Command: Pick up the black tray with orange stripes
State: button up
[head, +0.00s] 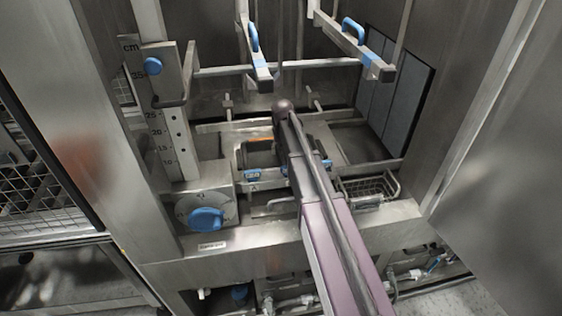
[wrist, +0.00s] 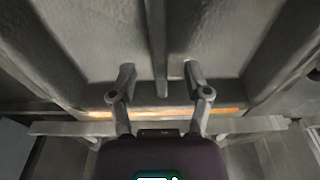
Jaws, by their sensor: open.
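The black tray with orange stripes (head: 261,153) shows in the head view inside the washer, low down and just left of my arm. Only a dark part and a bit of orange edge are visible, as my arm hides the rest. In the wrist view, a dark ribbed surface with orange stripes along its near edge (wrist: 232,112) fills much of the picture. My gripper (wrist: 160,76) is open in the wrist view, its two fingers spread apart over this edge with nothing between them but a narrow ridge behind. I cannot tell whether the fingers touch it. The head view hides my gripper.
A wire basket (head: 368,187) stands right of my arm. A blue knob (head: 205,219) on a dial is at the left front, below a centimetre scale (head: 166,140). Metal bars with blue handles (head: 353,30) hang above. Metal side walls narrow the opening.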

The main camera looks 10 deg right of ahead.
aim_at(281, 155)
jog(key=shift+w+f+b, duration=0.2)
jog(key=shift+f+b, duration=0.9)
jog(key=shift+f, duration=0.1)
jog(key=shift+w+f+b, duration=0.15)
jog(key=shift+f+b, duration=0.9)
jog(key=shift+f, duration=0.1)
jog(key=shift+d, duration=0.1)
jog(key=shift+c, duration=0.2)
grip_shut()
